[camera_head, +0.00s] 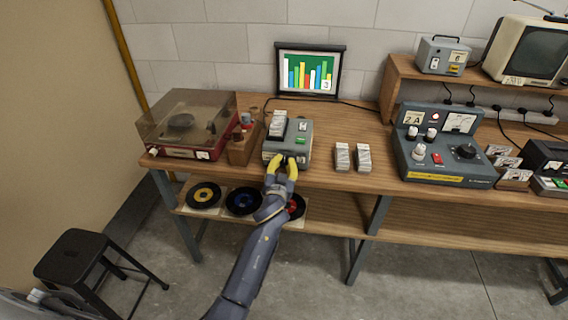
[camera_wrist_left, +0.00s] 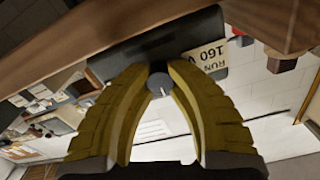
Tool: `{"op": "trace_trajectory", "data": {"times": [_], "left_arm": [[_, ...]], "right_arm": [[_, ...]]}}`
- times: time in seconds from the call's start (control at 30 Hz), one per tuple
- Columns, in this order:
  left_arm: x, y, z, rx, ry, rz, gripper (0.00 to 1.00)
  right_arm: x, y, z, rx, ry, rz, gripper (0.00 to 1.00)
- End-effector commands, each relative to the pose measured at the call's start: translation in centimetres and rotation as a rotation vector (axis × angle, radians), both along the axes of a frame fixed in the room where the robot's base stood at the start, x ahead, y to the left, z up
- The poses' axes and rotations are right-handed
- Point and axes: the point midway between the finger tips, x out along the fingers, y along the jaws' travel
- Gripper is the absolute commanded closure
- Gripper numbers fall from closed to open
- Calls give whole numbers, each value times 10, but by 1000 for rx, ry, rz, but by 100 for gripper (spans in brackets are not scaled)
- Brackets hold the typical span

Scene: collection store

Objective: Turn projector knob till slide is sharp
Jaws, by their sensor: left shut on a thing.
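The grey slide projector (camera_head: 300,146) stands on the wooden bench, with a slide tray on its top. A small screen (camera_head: 309,71) behind it shows a coloured bar chart with a "3" at its lower right; the bars look fairly crisp at this size. My left gripper (camera_head: 282,163) is at the projector's front, its yellow fingers shut on the knob. In the left wrist view the round dark grey knob (camera_wrist_left: 159,84) with a pale mark sits between the fingertips. My right gripper is not in view.
A record player (camera_head: 186,122) and a wooden box (camera_head: 243,146) stand left of the projector. Two white slide stacks (camera_head: 352,157) and a blue-grey control console (camera_head: 447,146) are to the right. Records lie on the lower shelf (camera_head: 335,229). A black stool (camera_head: 84,257) stands at lower left.

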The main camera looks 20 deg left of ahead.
Motion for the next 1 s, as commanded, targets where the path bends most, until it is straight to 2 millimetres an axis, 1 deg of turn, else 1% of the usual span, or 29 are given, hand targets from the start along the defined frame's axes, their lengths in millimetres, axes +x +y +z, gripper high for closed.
{"op": "trace_trajectory", "data": {"times": [0.03,0.2,0.5,0.53,0.77,0.8,1.0], "left_arm": [[-1,1,-4,27,10,2,100],[-1,1,-4,79,19,1,100],[-1,1,-5,83,20,2,100],[-1,1,-5,83,20,2,79],[-1,1,-3,82,16,2,52],[-1,1,-3,82,16,2,49],[0,0,-2,81,14,1,49]], "right_arm": [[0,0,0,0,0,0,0],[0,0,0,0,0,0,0],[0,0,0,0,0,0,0],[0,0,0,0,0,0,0],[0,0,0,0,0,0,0],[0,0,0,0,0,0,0],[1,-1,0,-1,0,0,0]]}}
